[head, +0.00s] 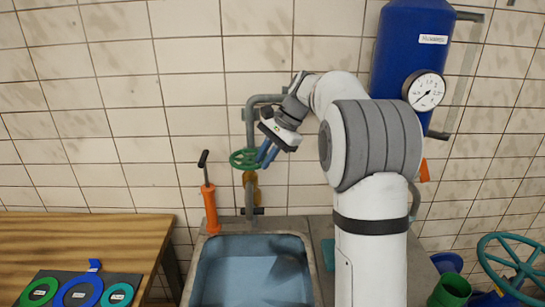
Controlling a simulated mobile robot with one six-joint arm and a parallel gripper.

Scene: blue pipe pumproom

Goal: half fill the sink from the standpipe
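The sink (309,262) is a grey-rimmed basin with a blue inside at the bottom middle. A dark patch lies in it, and I cannot tell whether there is water. The grey standpipe (249,200) rises behind the sink along the tiled wall and bends over to the right at its top. A green handwheel (240,160) sits on it, with a yellow-brown part (251,188) below. My gripper (265,156) has its blue fingers pointing down, just right of the handwheel. I cannot tell whether they touch it or how wide they stand. My arm hides part of the pipe's outlet.
An orange hand pump (210,208) with a black handle stands at the sink's back left. A wooden table (85,240) at left holds coloured rings. A blue tank (408,45) with a gauge (424,92) hangs at right. A large teal handwheel (510,265) is at lower right.

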